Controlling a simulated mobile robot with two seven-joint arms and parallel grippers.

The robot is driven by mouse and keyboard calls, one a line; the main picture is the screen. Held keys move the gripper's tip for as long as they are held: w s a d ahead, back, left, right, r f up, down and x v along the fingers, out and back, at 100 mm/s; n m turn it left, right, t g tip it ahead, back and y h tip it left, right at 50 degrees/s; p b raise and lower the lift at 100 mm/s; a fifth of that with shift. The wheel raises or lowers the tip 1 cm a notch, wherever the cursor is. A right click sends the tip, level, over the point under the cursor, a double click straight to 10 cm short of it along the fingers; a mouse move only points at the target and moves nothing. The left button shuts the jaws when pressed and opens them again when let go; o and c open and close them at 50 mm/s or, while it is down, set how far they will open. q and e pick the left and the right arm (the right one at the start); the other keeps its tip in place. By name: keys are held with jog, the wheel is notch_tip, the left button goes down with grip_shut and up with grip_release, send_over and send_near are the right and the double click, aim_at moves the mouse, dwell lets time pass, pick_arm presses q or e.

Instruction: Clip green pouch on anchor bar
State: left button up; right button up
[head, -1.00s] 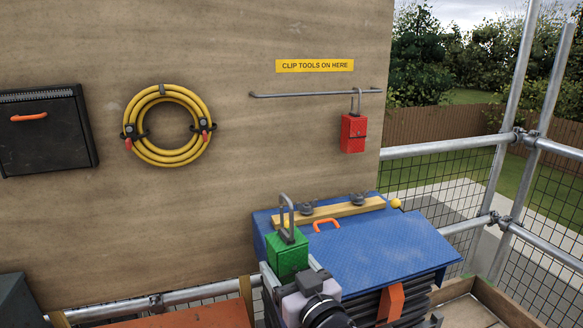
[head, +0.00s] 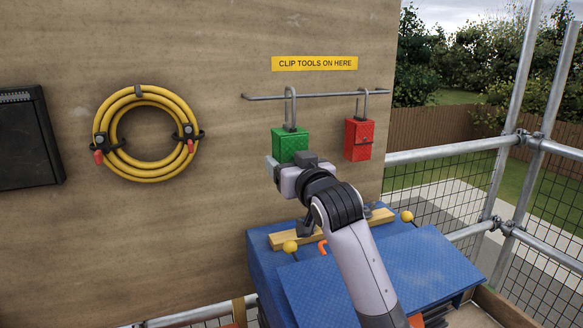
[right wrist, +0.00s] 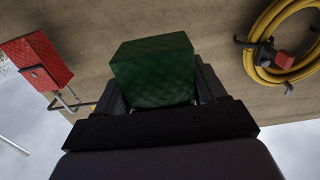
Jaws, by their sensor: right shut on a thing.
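The green pouch (head: 290,145) is upright in front of the board, with its grey hook (head: 290,104) pointing up. The top of the hook overlaps the anchor bar (head: 320,96) in the head view; I cannot tell whether it is over the bar or in front of it. My right gripper (head: 288,166) is shut on the green pouch from below. In the right wrist view the green pouch (right wrist: 154,72) sits between the two dark fingers (right wrist: 156,95). My left gripper is not in view.
A red pouch (head: 358,139) hangs from the bar just to the right. A yellow coiled hose (head: 147,137) is on the board at left. A blue box (head: 430,262) with a wooden strip stands below. Scaffold poles (head: 505,150) are at right.

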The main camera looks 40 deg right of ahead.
jog(key=b+x, duration=0.1)
jog(key=x, duration=0.5)
jog(key=shift+w, duration=0.35)
jog(key=shift+r, duration=0.15)
dwell(0.5)
dwell(0.4)
jog(key=shift+w+d+p, duration=0.2)
jog(key=shift+w+p, duration=0.2)
jog(key=shift+w, duration=0.25)
jog(key=shift+w, duration=0.25)
